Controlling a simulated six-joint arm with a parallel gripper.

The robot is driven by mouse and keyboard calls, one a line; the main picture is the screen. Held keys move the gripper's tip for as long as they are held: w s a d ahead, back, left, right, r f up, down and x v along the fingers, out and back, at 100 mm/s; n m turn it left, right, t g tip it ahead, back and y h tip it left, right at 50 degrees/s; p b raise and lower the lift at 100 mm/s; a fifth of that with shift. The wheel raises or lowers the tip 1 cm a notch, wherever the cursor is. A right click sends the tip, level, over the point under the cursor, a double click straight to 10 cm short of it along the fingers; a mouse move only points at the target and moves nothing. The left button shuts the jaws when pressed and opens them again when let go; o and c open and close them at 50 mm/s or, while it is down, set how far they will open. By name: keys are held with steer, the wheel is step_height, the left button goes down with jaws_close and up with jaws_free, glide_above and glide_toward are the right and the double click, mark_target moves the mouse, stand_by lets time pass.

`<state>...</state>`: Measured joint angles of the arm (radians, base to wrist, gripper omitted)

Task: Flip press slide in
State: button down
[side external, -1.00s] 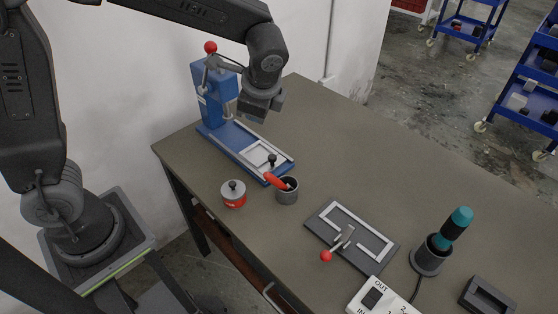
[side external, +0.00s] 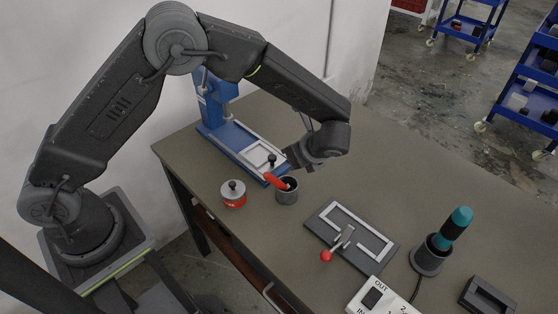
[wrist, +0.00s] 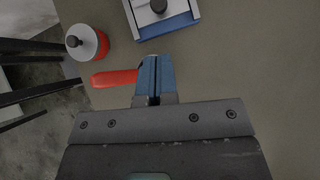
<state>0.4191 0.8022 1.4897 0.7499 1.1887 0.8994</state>
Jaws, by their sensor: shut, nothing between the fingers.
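The blue press (side external: 213,100) stands at the back left of the table, its base reaching toward the front. At the front end of the base is the slide, a light plate with a black knob (side external: 271,159). It also shows at the top of the wrist view, with the slide's knob (wrist: 158,6) cut by the edge. My gripper (side external: 291,158) is just right of the slide's front end in the side view, seemingly apart from the knob. In the wrist view its fingers (wrist: 154,75) are together and empty. The press's upper lever is hidden behind my arm.
A clamp fixture with a red-ball lever (side external: 326,255) and a teal-handled tool (side external: 457,221) stand to the right.

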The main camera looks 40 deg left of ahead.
mark_target(273, 163)
steer(key=x, duration=1)
steer(key=shift+a, duration=0.1)
steer(key=a, duration=1.4)
steer(key=shift+a, duration=0.3)
steer(key=w+v, duration=0.1)
steer(key=v, duration=0.9)
steer(key=shift+s+d, duration=0.25)
steer(key=shift+s, duration=0.25)
